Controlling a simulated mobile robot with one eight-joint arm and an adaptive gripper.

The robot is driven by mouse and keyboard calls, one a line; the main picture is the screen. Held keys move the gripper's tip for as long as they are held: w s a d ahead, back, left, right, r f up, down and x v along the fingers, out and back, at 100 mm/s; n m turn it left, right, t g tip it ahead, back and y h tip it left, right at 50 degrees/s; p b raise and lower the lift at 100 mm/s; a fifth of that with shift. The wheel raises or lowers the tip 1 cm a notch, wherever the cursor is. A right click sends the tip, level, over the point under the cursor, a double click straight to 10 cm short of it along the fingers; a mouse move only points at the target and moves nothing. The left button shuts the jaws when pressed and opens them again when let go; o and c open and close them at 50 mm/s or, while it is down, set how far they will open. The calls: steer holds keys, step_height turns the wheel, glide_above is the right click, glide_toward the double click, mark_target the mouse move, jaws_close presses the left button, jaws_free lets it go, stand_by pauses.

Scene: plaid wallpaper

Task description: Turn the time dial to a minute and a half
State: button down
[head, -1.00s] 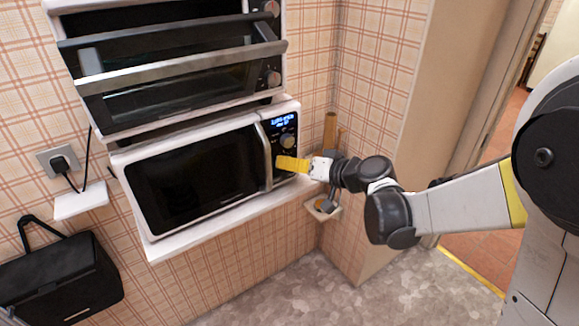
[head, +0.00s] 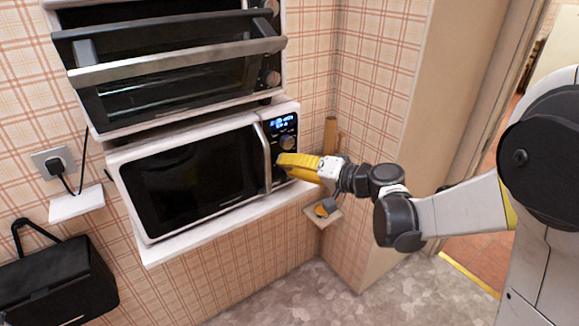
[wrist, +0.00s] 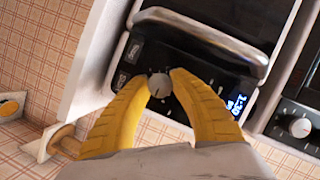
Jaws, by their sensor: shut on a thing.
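The white microwave (head: 219,213) with a black front stands on a wall shelf. Its control panel, at the right end, has a lit blue display (head: 283,122) and a round dial (head: 287,142) below it. In the wrist view, the display (wrist: 238,104) is tilted and seems to read 1:30, though blurred. My yellow-fingered gripper (head: 281,164) is at the lower part of the panel. In the wrist view, my gripper (wrist: 161,77) is shut with a fingertip on either side of a small grey dial (wrist: 158,87). In the head view my fingers hide this lower dial.
The microwave's door handle (head: 265,157) stands out just left of my fingers. An oven with its own knobs (head: 272,79) sits above. A small corner shelf (head: 322,216) holding items is below my wrist. Open floor (head: 290,293) lies below.

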steer(key=c, duration=1.1)
jaws_free()
steer(key=shift+a, duration=0.1)
steer(key=v, duration=1.2)
